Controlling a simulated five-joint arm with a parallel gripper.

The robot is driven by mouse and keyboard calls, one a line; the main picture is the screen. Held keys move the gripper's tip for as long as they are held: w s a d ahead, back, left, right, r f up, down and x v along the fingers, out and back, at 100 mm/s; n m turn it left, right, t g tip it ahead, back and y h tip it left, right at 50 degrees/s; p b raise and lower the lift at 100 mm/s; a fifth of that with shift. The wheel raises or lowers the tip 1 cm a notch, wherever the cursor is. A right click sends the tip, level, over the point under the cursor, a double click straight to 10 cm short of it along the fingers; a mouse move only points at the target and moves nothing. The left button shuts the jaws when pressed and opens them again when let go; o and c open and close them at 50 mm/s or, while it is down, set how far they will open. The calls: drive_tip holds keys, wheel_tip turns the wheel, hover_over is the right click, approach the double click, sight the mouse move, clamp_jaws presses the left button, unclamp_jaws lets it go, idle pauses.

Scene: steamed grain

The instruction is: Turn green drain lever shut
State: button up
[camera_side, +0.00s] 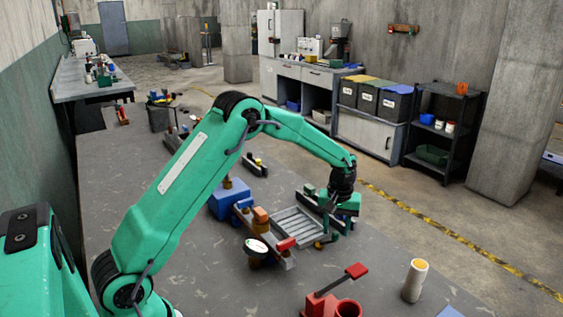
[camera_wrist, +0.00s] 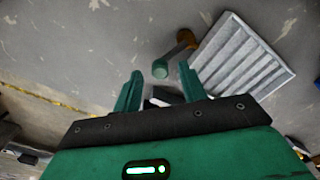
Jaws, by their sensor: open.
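A green drain lever (camera_wrist: 160,69) shows in the wrist view as a short green grip. A brown, brass-like fitting (camera_wrist: 186,38) lies beyond it, beside the slatted grey tray (camera_wrist: 245,58). My gripper (camera_wrist: 159,78) is open, with one green finger on each side of the lever's grip in the picture. I cannot tell how far above the grip the fingertips are, and no contact is clear. In the side view my gripper (camera_side: 342,203) is low at the right end of the slatted tray (camera_side: 297,224) and hides most of the lever.
A red-handled part (camera_side: 287,244) and a round gauge (camera_side: 256,247) stand at the tray's near left. A blue block (camera_side: 229,200) is behind them. A red lever stand (camera_side: 333,298) and a pale cylinder (camera_side: 415,281) stand in front. The grey table is bare towards the right edge.

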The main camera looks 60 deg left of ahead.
drive_tip(key=shift+f, duration=0.8)
clamp_jaws()
